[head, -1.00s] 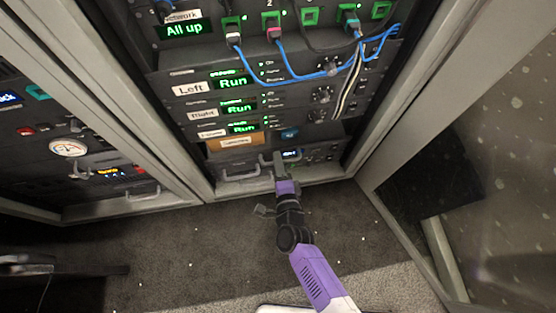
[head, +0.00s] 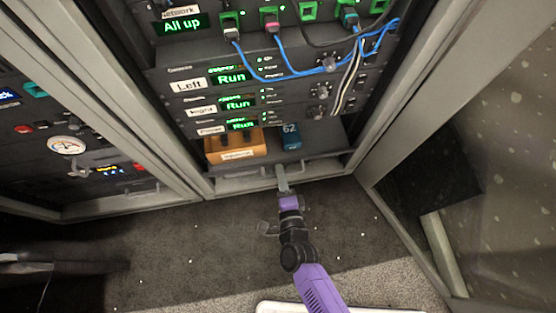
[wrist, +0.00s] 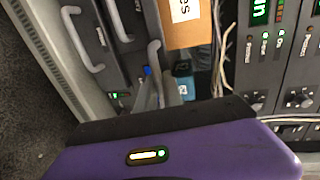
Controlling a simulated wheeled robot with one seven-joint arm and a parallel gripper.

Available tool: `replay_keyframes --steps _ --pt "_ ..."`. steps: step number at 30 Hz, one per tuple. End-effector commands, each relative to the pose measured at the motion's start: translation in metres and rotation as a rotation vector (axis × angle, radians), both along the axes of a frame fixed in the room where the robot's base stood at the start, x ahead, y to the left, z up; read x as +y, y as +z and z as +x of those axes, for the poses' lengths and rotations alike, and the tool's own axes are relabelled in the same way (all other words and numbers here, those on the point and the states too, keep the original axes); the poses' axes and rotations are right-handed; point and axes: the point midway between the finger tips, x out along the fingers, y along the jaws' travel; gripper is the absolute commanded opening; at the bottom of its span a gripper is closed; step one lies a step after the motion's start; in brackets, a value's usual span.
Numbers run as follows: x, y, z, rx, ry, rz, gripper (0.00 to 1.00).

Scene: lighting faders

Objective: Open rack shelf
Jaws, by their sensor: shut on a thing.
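The rack shelf (head: 240,171) is at the bottom of the central rack and stands pulled out towards me. Its tray shows behind the front, with an orange box (head: 231,153) and a blue item (head: 291,137) marked 62 on it. My gripper (head: 282,181) is at the shelf's front edge, shut on a handle there. In the wrist view a grey handle (wrist: 154,55) runs down to my fingers (wrist: 158,92), which partly hide it. The orange box (wrist: 188,28) shows just beyond.
Rack units with green Run displays (head: 238,103) and blue cables (head: 285,77) sit above the shelf. An open door (head: 470,110) stands at the right. Another rack (head: 75,160) stands at the left. The dark carpet (head: 190,250) in front is clear.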

Motion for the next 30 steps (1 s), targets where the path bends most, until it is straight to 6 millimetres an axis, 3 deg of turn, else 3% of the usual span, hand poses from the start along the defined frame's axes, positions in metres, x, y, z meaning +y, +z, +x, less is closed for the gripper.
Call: replay_keyframes --steps 6,15,22,30 --pt "-0.017 -0.002 -0.061 0.006 0.001 -0.001 0.00" --pt "-0.038 -0.002 -0.131 0.005 0.001 -0.002 0.00" --pt "-0.048 -0.001 -0.167 0.003 0.001 -0.001 0.00" --pt "-0.053 -0.001 -0.184 0.002 0.001 -0.001 0.00"
